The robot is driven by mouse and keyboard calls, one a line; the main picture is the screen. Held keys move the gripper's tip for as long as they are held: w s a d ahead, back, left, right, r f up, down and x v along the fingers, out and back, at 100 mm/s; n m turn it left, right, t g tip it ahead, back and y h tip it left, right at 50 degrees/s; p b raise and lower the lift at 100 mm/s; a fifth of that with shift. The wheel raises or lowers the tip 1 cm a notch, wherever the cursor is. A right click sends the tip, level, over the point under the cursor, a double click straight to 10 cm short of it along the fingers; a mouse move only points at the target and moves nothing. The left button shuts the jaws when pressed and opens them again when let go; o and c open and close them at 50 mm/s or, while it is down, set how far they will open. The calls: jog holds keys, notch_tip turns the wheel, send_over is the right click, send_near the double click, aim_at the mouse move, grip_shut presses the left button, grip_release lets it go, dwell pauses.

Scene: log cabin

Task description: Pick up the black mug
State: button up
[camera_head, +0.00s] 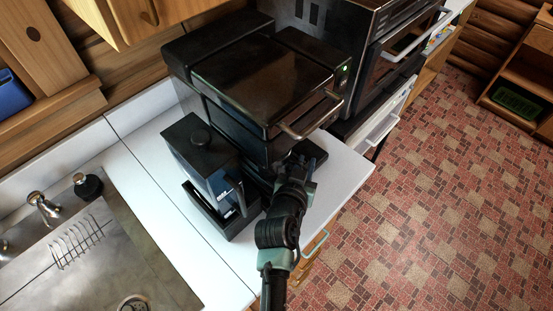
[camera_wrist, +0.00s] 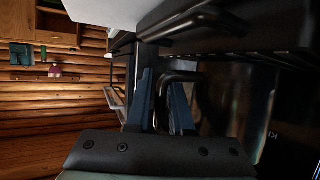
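My gripper (camera_head: 298,172) reaches over the counter in front of the large black appliance with a metal handle. In the wrist view its two blue-grey fingers (camera_wrist: 160,80) stand apart with a narrow gap. A dark curved bar (camera_wrist: 183,75), possibly the black mug's handle, shows at the fingertips, partly behind the right finger; I cannot tell if they touch. In the head view a low black shape (camera_head: 312,152), possibly the mug, sits on the counter beside the gripper, partly hidden by it. The mug's body cannot be made out clearly.
A black coffee maker (camera_head: 205,165) stands left of the gripper, close to my arm. The black appliance (camera_head: 262,80) blocks the far side. A sink (camera_head: 90,255) lies at the left. The white counter (camera_head: 345,172) is bare toward its right edge.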

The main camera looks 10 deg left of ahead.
grip_shut()
dwell(0.4)
jog(key=shift+r, duration=0.2)
dwell(0.9)
jog(key=shift+r, duration=1.7)
jog(key=s+d+b, duration=0.3)
jog(key=s+d, duration=0.7)
jog(key=d, duration=0.4)
jog(key=shift+s+d, duration=0.25)
jog(key=shift+f, duration=0.1)
